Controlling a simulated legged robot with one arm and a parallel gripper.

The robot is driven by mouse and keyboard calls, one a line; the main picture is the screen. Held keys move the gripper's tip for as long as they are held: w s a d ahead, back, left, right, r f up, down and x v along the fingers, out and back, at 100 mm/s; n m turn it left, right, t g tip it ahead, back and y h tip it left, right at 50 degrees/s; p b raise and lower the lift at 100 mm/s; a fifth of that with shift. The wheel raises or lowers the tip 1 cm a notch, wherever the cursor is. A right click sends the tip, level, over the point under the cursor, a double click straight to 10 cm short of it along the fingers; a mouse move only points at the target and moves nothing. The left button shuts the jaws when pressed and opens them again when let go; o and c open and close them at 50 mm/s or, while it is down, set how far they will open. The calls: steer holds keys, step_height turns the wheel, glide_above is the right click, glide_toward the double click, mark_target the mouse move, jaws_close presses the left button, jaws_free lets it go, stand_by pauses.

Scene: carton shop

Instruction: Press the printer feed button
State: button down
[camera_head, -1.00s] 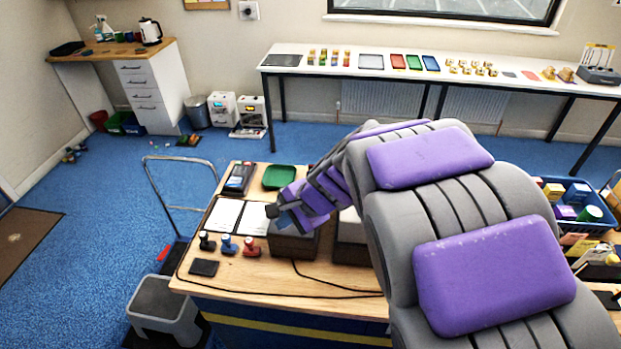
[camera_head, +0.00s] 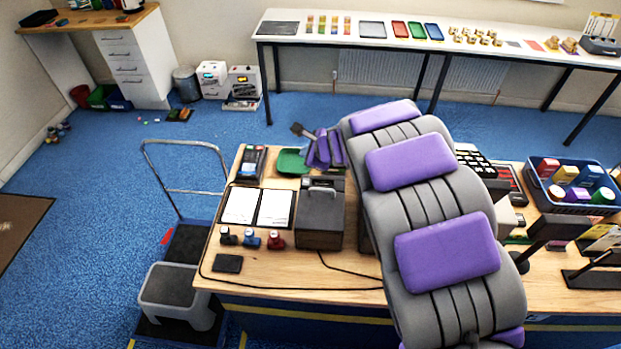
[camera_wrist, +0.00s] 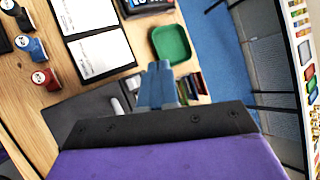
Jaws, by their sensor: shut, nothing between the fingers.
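A dark box-shaped machine (camera_head: 321,214) with a light grey bar on top stands on the wooden desk; it looks like the printer. In the wrist view its dark top (camera_wrist: 85,105) lies left of my fingers, partly hidden by my wrist. I cannot make out a feed button in either view. My gripper (camera_head: 297,129) is raised above the back of the desk, past the machine and near the green tray. Its blue fingers (camera_wrist: 158,80) are shut with nothing between them, and they are apart from the machine.
A green tray (camera_head: 291,162) and a card-terminal-like device (camera_head: 250,163) sit at the back of the desk. Several stampers (camera_head: 252,239) and two white pads (camera_head: 240,205) lie left of the machine. A cable runs across the desk front. A blue crate (camera_head: 571,207) stands right.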

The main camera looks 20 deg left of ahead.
mark_target(308, 184)
steer(key=f+b, duration=0.3)
steer(key=f, duration=0.1)
steer(key=shift+d, duration=0.35)
steer(key=f+b, duration=0.1)
steer(key=f, duration=0.1)
steer(key=a+f+b, duration=0.1)
steer(key=f+b, duration=0.1)
steer(key=shift+a+b, duration=0.2)
steer(key=shift+b, duration=0.1)
steer(key=shift+a+f, duration=0.15)
steer(key=shift+f, duration=0.2)
steer(key=shift+d+f+b, duration=0.15)
steer(key=shift+d+b, duration=0.05)
steer(key=shift+b, duration=0.25)
steer(key=shift+d, duration=0.5)
steer(key=shift+a, duration=0.15)
